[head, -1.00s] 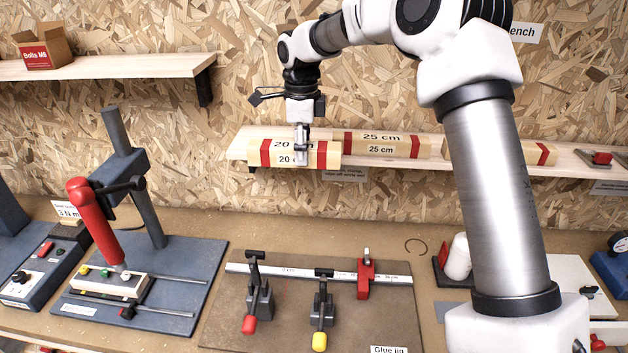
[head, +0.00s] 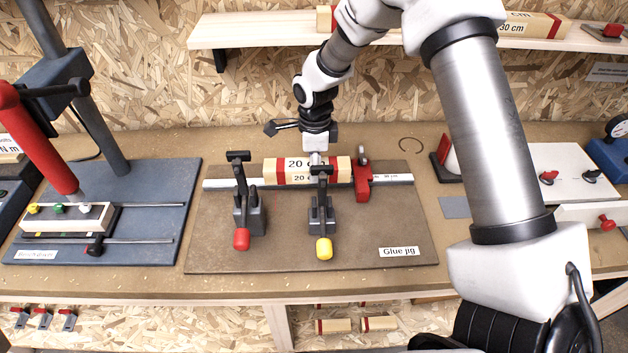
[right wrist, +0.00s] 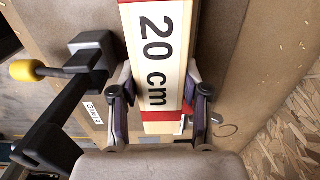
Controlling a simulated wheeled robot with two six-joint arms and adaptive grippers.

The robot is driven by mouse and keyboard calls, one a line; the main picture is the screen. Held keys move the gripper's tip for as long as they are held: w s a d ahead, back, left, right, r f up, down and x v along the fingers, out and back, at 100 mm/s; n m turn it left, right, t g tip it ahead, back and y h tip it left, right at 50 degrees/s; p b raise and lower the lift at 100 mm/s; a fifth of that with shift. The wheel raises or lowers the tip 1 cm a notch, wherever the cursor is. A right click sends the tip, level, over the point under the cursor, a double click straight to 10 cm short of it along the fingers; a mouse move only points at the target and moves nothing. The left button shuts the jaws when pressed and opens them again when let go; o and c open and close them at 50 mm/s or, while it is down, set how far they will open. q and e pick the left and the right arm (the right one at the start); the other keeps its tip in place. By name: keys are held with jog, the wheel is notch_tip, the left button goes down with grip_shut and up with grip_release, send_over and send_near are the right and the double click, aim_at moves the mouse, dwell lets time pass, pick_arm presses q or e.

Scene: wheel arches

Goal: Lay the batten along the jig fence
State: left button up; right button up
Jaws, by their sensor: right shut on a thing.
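My right gripper (head: 316,158) comes down from above, shut on the wooden batten (head: 290,170) marked 20 cm, with red bands near its ends. In the right wrist view the batten (right wrist: 160,50) lies between the two fingers (right wrist: 160,108). In the head view it appears at the silver fence rail (head: 225,183) of the glue jig (head: 300,255), its right end close to the red stop (head: 362,185). I cannot tell whether it touches the rail or the board. A red-tipped clamp (head: 243,215) and a yellow-tipped clamp (head: 322,215) stand in front of it. My left gripper is out of view.
A blue drill-press-like stand (head: 110,205) with a red handle is at left. A white panel with knobs (head: 570,165) is at right. The shelf (head: 260,32) with more battens runs along the wall above.

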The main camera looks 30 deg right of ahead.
notch_tip(320, 180, down, 4)
jog(key=shift+f+p, duration=0.1)
jog(key=shift+p, duration=0.35)
jog(key=shift+f, duration=0.15)
jog(key=shift+f, duration=0.2)
jog(key=shift+f, duration=0.4)
jog(key=o, duration=1.3)
notch_tip(320, 180, up, 12)
jog(key=b, duration=0.3)
jog(key=shift+r, duration=0.7)
